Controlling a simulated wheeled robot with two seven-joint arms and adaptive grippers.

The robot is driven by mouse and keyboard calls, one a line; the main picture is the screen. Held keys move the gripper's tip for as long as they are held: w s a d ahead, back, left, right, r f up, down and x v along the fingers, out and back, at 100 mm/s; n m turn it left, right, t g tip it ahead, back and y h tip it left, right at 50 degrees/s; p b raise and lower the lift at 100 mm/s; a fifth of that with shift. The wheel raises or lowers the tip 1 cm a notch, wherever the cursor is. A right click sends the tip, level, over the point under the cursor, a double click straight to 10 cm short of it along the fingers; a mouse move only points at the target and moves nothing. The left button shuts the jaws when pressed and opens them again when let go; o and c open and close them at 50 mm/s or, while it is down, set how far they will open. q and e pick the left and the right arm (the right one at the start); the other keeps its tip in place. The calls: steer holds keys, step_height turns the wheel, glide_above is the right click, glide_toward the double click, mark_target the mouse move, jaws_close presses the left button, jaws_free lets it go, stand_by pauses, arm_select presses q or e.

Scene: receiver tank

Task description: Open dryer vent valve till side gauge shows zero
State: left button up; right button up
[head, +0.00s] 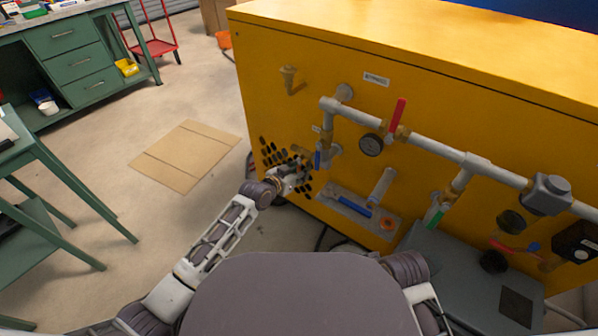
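A pale pipe run crosses the front of the yellow cabinet (290,50). A round, dark-faced gauge (371,145) sits on it; its needle is too small to read. A small valve with a blue handle (317,160) hangs at the pipe's left drop, below a small tag. I cannot confirm from its label that it is the dryer vent valve. My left gripper (305,169) is at this blue handle, just left of it; I cannot tell whether they touch or whether the fingers are closed. My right arm shows at lower right, but its gripper is out of view.
A red lever (398,113) stands up beside the gauge. A green handle (434,217) and a lower blue handle (354,207) are further down. A grey box (470,280) stands at lower right. Flat cardboard (186,156) lies on open floor; green benches (75,62) stand left.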

steer(key=shift+f, duration=0.1)
arm_select(q)
jaws_close()
arm_select(e)
steer(key=shift+s, duration=0.1)
